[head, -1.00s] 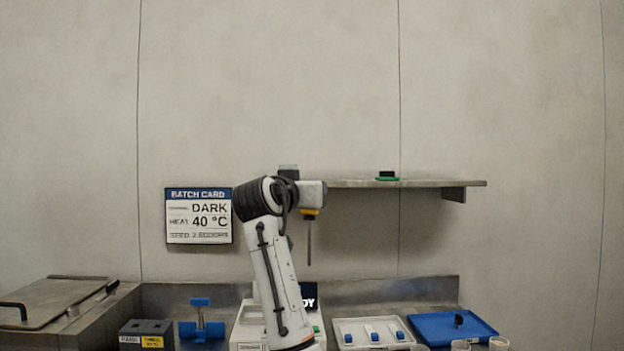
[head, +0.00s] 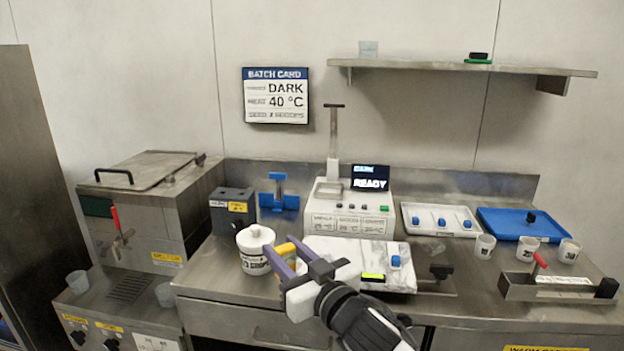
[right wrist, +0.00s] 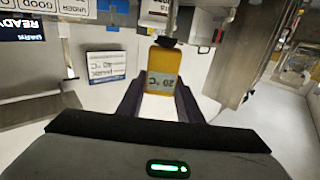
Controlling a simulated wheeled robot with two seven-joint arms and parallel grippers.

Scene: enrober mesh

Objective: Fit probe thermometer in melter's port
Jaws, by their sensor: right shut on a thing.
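My right gripper (head: 278,243) is shut on the probe thermometer (head: 285,249). The thermometer's yellow body also shows between the fingers in the right wrist view (right wrist: 164,68), with a dark end and a display that seems to read 20 °C. Its metal stem is not clear in the head view now. The melter (head: 152,232) is the steel unit at the left, with a flat lid, a black handle and a red-levered tap. A small round fitting (head: 169,179) sits on its top, right of the lid; I cannot tell whether it is the port. The gripper is right of the melter and apart from it.
A white lidded tub (head: 254,238) stands just beyond the gripper. A dark block (head: 233,212), a blue stand (head: 279,197) and a white machine reading READY (head: 345,212) stand along the back. A marble slab (head: 340,247) lies right of the tub. The wall shelf (head: 440,67) is above.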

